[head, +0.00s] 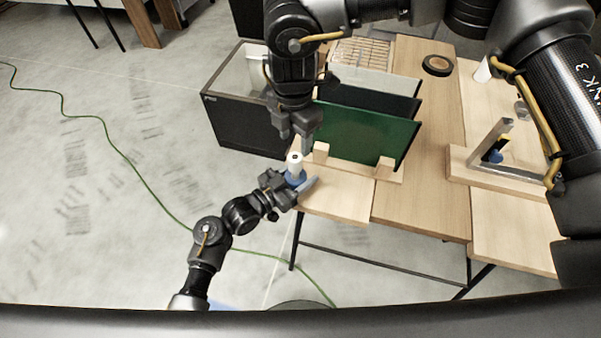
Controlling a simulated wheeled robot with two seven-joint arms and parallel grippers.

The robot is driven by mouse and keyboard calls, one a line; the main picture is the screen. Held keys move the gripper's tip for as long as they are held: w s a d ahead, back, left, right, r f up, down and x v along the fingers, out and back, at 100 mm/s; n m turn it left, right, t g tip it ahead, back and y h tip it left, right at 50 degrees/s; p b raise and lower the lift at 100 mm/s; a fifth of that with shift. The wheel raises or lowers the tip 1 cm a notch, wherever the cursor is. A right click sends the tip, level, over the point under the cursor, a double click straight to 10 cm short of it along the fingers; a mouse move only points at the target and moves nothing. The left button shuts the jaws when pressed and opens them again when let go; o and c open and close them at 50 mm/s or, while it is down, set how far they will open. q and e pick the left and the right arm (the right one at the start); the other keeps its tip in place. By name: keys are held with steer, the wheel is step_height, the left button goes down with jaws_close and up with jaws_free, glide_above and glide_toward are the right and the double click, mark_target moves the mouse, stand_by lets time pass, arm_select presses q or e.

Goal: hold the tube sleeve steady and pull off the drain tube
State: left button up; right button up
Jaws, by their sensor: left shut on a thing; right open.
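A small white cylinder (295,161), which looks like the drain tube, stands upright at the near left corner of the wooden table. Below it is a blue part (296,179), which looks like the tube sleeve. My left gripper (293,187) is shut on the blue part from the lower left, and its fingers partly hide it. My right gripper (297,142) is open and points down just above the white cylinder. It looks empty, and I cannot tell whether a finger touches the cylinder.
A wooden rack (345,169) holding green (365,133) and dark upright panels stands close right of the grippers. A black open box (240,125) is behind left. A black tape roll (437,65) and a wooden stand with a grey bracket (491,139) are farther right. A green cable (122,153) crosses the floor.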

mark_target(295, 157)
steer(key=shift+a+f, duration=0.1)
steer(key=shift+f, duration=3.95)
steer(key=c, duration=1.1)
steer(key=shift+r, duration=0.3)
steer(key=shift+r, duration=1.3)
